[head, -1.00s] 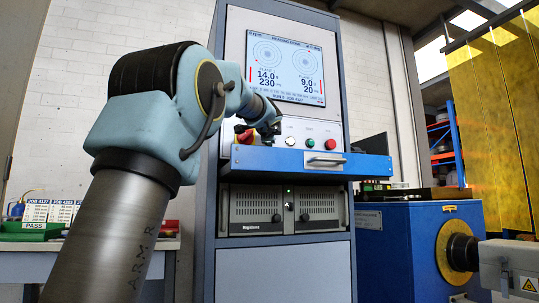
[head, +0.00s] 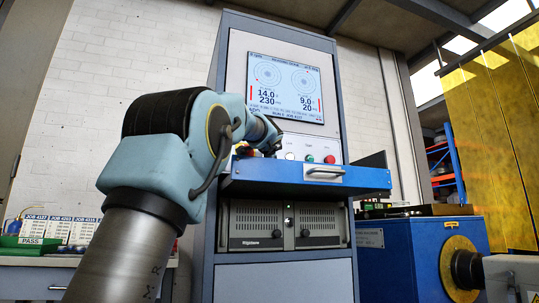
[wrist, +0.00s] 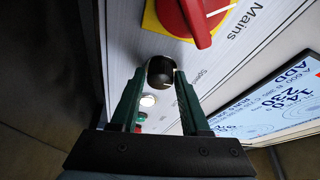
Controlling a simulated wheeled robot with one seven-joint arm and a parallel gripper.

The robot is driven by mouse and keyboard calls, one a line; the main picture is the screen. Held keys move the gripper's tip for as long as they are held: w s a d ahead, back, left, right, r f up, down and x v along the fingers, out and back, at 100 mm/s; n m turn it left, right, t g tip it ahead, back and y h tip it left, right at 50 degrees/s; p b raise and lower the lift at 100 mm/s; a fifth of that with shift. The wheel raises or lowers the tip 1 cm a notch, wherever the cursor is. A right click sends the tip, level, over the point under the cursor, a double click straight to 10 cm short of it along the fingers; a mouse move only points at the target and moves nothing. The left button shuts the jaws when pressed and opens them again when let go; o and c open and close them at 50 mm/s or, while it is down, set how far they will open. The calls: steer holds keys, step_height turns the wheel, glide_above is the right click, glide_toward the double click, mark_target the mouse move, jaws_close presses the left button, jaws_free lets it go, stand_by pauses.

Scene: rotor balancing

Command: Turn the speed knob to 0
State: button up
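The speed knob (wrist: 160,72) is a small black round knob on the pale panel in the wrist view, beside a partly hidden label starting "Spee". My gripper (wrist: 159,73) is open, with one green finger on each side of the knob and the knob between the tips. Narrow gaps seem to show beside the knob; contact cannot be told. The knob's setting is not readable. In the head view my arm hides the knob and most of my gripper.
The red mains switch (wrist: 192,18) on its yellow plate is close beyond the fingertips. A white button (wrist: 148,101) lies between the fingers. The screen (head: 285,88) is above the panel. A blue drawer (head: 350,180) with a handle juts out below it.

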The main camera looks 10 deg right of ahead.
steer(key=o, duration=0.4)
steer(key=shift+c, duration=0.2)
steer(key=r+b+v, duration=0.1)
steer(key=b+v, duration=0.2)
steer(key=v, duration=0.7)
steer(key=shift+s+f+b, duration=0.35)
steer(key=shift+s+f, duration=0.1)
steer(key=shift+f, duration=0.05)
steer(key=shift+a, duration=0.1)
